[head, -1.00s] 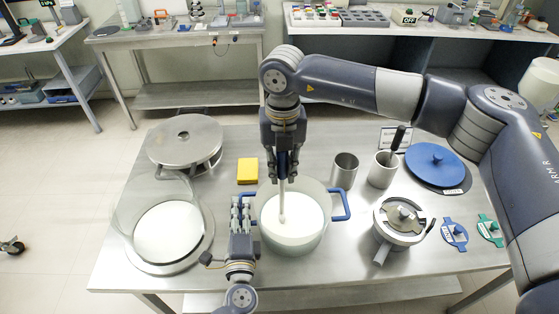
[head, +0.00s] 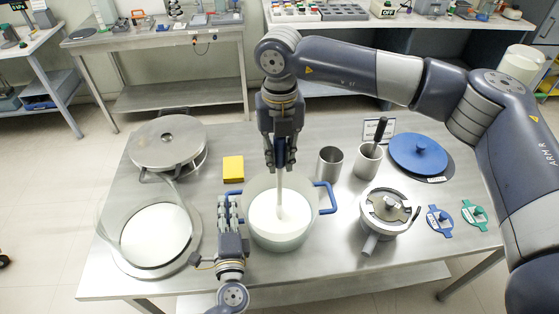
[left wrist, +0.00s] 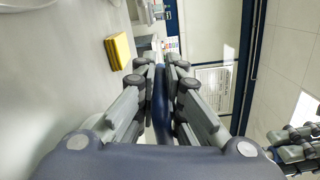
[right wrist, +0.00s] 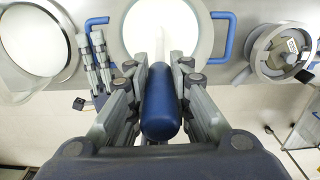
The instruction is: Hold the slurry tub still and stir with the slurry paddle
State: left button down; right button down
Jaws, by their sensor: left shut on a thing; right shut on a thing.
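The slurry tub (head: 283,237) is a pale round tub with blue side handles, standing on the steel table and holding white slurry (head: 265,212). My left gripper (head: 229,207) is shut on the tub's left handle; the blue handle shows between its fingers in the left wrist view (left wrist: 161,95). The slurry paddle has a blue grip (right wrist: 161,100) and a pale shaft (head: 280,192). My right gripper (head: 279,160) is shut on that grip above the tub. The shaft stands nearly upright with its lower end in the slurry. The tub's right handle (head: 326,198) is free.
A yellow block (head: 233,168) lies behind the tub. A steel cup (head: 329,163) and a pale cup with a dark-handled tool (head: 367,162) stand right of it. A glass-walled round dish (head: 157,237) is at left.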

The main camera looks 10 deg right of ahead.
jog(key=shift+r, duration=6.85)
pick_arm(q)
jog(key=c, duration=1.6)
grip_release()
jog(key=shift+c, duration=0.2)
jog(key=s, duration=1.2)
jog(key=shift+d, duration=0.15)
jog(key=shift+f, duration=0.15)
pick_arm(e)
jog(key=shift+f, duration=0.1)
